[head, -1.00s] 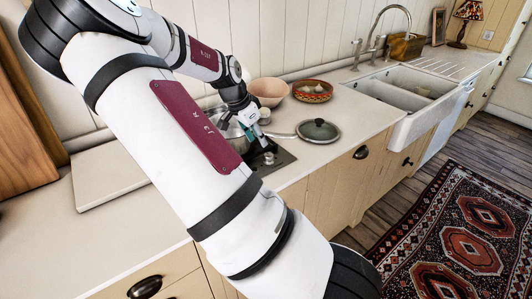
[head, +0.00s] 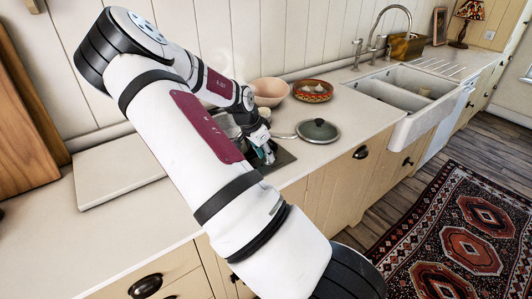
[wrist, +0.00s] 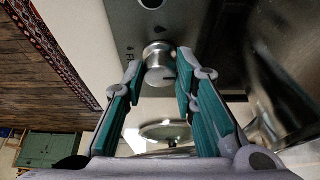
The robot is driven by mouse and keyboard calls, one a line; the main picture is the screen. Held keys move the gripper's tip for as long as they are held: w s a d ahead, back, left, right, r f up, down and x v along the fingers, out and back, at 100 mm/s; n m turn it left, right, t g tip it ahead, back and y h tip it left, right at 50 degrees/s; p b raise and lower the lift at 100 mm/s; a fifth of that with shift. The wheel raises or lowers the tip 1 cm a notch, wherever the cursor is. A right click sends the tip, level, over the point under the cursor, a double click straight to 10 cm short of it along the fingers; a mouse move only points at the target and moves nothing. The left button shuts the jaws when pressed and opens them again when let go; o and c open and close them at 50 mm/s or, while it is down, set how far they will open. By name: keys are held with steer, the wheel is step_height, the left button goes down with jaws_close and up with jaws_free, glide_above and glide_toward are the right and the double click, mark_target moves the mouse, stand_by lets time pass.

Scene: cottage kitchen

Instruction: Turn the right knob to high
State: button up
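The right knob (wrist: 158,56) is a round silver knob on the hob's dark front panel. In the wrist view it sits between the fingertips of my gripper (wrist: 158,68). The fingers are spread on either side of it, with narrow gaps that seem to remain. A second silver knob (wrist: 152,3) is cut off at the top edge of the wrist view. In the head view my gripper (head: 266,154) points down over the front of the hob (head: 284,158), and the knobs are hidden by it and my arm. The knob's setting cannot be read.
A pink bowl (head: 269,92) and a patterned bowl (head: 312,90) stand behind. A pot on the hob is mostly hidden by my arm. The white sink (head: 400,105) is further right.

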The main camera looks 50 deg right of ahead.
jaws_close()
steer(key=shift+n, duration=0.3)
steer(key=shift+s+r+n+t+p, duration=0.1)
steer(key=shift+s+n+t+p, duration=0.15)
steer(key=shift+n+t+p, duration=0.65)
steer(key=n, duration=0.2)
steer(key=n+t+p, duration=0.1)
steer(key=n, duration=0.3)
steer(key=shift+s+d+p, duration=0.15)
steer(key=shift+s+p, duration=0.15)
steer(key=shift+p, duration=0.05)
steer(key=n+t+p, duration=0.1)
steer(key=n, duration=0.1)
steer(key=n+y+p, duration=0.1)
steer(key=n+p, duration=0.1)
steer(key=shift+s+d+r+t, duration=0.1)
steer(key=shift+s+d+t, duration=0.1)
steer(key=shift+t, duration=0.2)
steer(key=shift+w+n+t+y+p, duration=0.1)
steer(key=shift+n+t+y+p, duration=0.4)
steer(key=shift+n+p, duration=1.25)
steer(key=shift+f+n+y, duration=0.2)
steer(key=shift+n+y, duration=0.1)
steer(key=shift+n, duration=0.05)
